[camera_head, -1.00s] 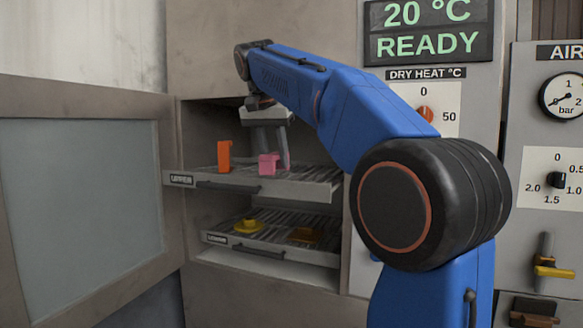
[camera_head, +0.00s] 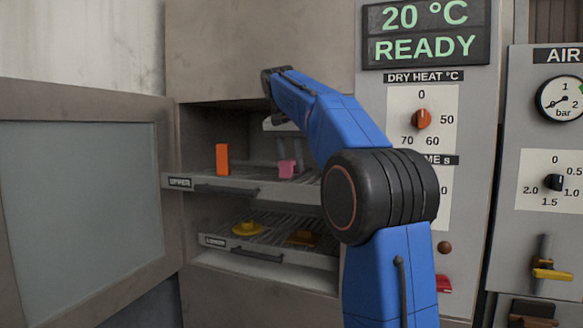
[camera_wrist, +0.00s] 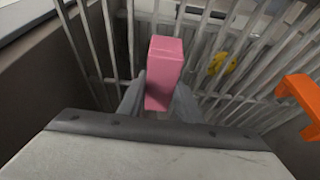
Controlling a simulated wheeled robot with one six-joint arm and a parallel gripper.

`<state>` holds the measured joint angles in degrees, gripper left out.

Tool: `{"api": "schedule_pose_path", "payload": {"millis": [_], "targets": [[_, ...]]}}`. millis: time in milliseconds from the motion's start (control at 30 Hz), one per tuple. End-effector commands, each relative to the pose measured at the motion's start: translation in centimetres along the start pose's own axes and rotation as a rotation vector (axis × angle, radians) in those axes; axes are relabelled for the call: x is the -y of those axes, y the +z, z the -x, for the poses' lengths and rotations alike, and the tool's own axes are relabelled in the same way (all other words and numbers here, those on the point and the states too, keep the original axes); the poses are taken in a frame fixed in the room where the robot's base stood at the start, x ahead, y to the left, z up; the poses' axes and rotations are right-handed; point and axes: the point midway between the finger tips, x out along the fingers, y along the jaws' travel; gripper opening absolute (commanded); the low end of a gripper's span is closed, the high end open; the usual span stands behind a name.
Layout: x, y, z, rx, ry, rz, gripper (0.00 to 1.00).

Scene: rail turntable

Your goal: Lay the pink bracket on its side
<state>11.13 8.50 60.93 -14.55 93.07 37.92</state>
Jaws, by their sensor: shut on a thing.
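The pink bracket (camera_head: 287,168) is at the upper pulled-out rack (camera_head: 240,188) inside the cabinet. In the wrist view the pink bracket (camera_wrist: 164,72) stands between my two fingers, its long face towards the camera. My gripper (camera_head: 283,155) reaches down from above and is shut on the bracket; in the wrist view my gripper (camera_wrist: 158,100) has a finger on each side of it. Whether the bracket touches the rack bars cannot be told. My arm hides part of the rack's right side.
An orange bracket (camera_head: 222,158) stands on the upper rack, left of the pink one. The lower rack (camera_head: 270,250) holds a yellow part (camera_head: 248,228) and a darker orange-brown part (camera_head: 303,237). The cabinet door (camera_head: 85,205) stands open at left. Cabinet walls surround the racks closely.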

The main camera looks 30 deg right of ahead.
Motion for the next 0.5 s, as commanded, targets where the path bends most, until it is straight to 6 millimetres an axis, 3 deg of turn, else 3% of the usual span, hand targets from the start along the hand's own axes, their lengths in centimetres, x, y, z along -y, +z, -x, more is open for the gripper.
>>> {"api": "schedule_pose_path", "payload": {"millis": [133,500], "targets": [[-0.04,0.49,-0.99,-0.001,-0.001,0.000,0.00],[-0.02,0.62,-1.32,0.000,0.000,0.000,0.00]]}}
